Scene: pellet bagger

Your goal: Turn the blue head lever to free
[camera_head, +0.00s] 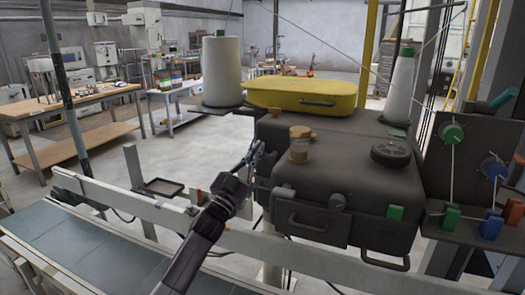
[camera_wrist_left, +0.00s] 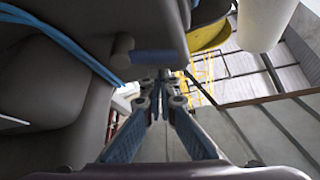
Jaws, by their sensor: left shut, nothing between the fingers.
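My left gripper (camera_head: 252,156) is at the left side of the dark machine head (camera_head: 345,165). Its blue-sided fingers come together at the tips in the left wrist view (camera_wrist_left: 163,84), with nothing between them. A small dark-blue piece (camera_wrist_left: 153,57) shows on the dark housing just above the fingertips; I cannot tell whether it is the blue head lever or whether the fingers touch it. Blue cords (camera_wrist_left: 62,42) cross the housing. A blue knob (camera_head: 493,167) and a blue block (camera_head: 491,226) are on the panel at the far right. My right gripper is not in view.
A white cone (camera_head: 222,70), a yellow case (camera_head: 300,95) and a small jar (camera_head: 299,145) stand on or behind the head. A pale rail (camera_head: 120,197) and a belt (camera_head: 85,250) run along the front left. Open floor lies behind.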

